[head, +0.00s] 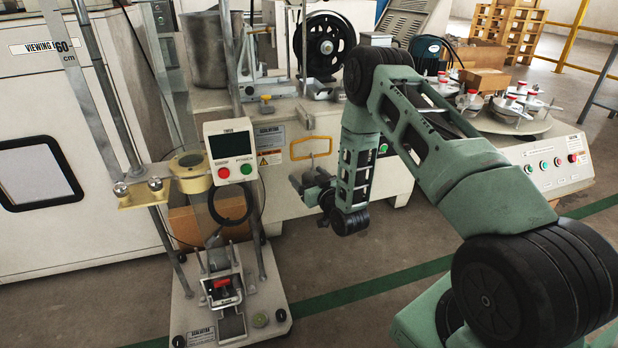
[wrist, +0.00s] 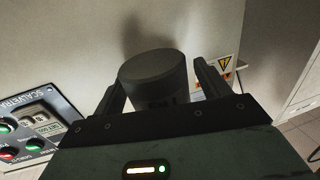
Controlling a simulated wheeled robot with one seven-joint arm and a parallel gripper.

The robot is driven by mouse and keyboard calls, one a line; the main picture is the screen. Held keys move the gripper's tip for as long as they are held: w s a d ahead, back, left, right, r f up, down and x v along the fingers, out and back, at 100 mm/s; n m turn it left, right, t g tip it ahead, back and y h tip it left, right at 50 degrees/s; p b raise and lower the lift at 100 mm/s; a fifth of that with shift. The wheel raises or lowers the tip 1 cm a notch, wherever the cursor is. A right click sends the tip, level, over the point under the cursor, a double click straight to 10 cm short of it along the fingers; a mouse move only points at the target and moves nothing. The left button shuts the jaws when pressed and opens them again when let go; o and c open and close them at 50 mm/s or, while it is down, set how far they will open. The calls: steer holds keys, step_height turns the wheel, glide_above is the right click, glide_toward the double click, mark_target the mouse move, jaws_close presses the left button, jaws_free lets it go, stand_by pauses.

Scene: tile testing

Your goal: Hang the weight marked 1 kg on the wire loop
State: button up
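My gripper (head: 311,187) is in front of the white machine's front face, pointing left. In the head view the weight is hard to tell from the dark gripper. I cannot tell which loop the task means.
The white machine (head: 400,185) has a panel with buttons. A test stand (head: 228,300) with metal posts and a control box (head: 231,152) is at the left. A turntable (head: 510,120) with several red-topped fixtures is at the right. Some floor before the machine is clear.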

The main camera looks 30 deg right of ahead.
steer(key=shift+s, duration=0.15)
steer(key=shift+s+r, duration=0.1)
steer(key=shift+s, duration=0.15)
steer(key=s+a+p, duration=0.1)
steer(key=s+p, duration=0.5)
steer(key=s, duration=1)
steer(key=shift+s+a, duration=0.2)
steer(key=shift+s, duration=0.1)
